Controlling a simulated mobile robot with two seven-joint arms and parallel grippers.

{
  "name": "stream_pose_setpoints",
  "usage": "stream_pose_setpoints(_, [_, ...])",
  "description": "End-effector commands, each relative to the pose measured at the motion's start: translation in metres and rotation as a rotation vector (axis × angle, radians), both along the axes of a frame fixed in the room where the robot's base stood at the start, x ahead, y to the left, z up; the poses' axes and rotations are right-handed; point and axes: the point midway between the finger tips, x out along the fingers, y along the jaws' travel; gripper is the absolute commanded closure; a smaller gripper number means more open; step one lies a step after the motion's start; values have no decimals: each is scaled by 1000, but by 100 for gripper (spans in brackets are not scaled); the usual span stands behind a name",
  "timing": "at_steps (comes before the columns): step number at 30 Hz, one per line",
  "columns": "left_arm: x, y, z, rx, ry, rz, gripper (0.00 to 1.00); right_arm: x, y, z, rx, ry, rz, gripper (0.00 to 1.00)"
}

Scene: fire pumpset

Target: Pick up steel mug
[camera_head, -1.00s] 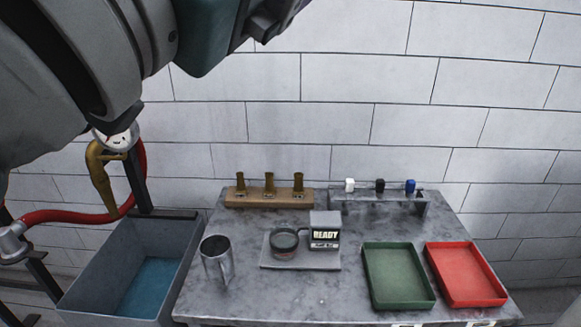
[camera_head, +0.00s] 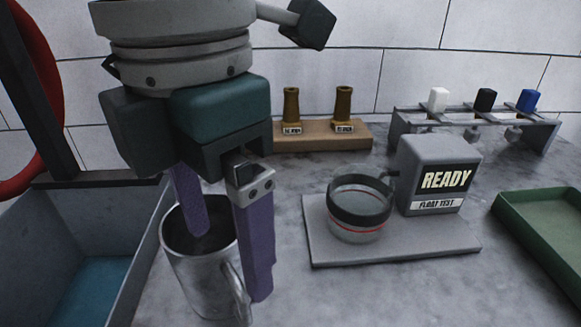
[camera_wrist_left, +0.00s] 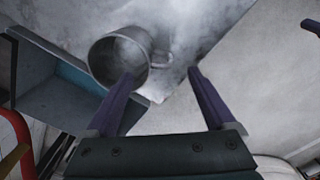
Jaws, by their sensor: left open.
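The steel mug (camera_head: 194,279) stands upright on the grey stone table, near its left side. Its handle (camera_head: 238,296) faces the front right in the head view. My left gripper (camera_head: 224,262) points down at the mug with its purple fingers apart. One finger overlaps the mug's mouth and the other hangs in front of its right side near the handle. In the left wrist view the mug (camera_wrist_left: 120,57) lies ahead of the left finger, its open mouth facing the camera. I cannot tell whether either finger touches it. My right gripper is out of view.
A grey bin (camera_head: 20,251) with a blue bottom adjoins the table's left side. A float test unit (camera_head: 436,178) with a round glass bowl (camera_head: 359,207) stands right of the mug. Behind are a wooden nozzle rack (camera_head: 318,136) and a metal rack (camera_head: 480,121). A green tray (camera_head: 548,215) is at right.

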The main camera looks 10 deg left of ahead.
Motion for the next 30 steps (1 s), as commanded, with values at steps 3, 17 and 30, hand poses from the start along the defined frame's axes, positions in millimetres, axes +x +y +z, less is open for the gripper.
stream_pose_setpoints(3, [1,5,-12,24,-4,6,11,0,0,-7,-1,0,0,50])
stream_pose_setpoints(17, [0,5,-68,18,0,4,11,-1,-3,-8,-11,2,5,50])
stream_pose_setpoints(30, [1,5,-104,15,-4,2,11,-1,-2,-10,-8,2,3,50])
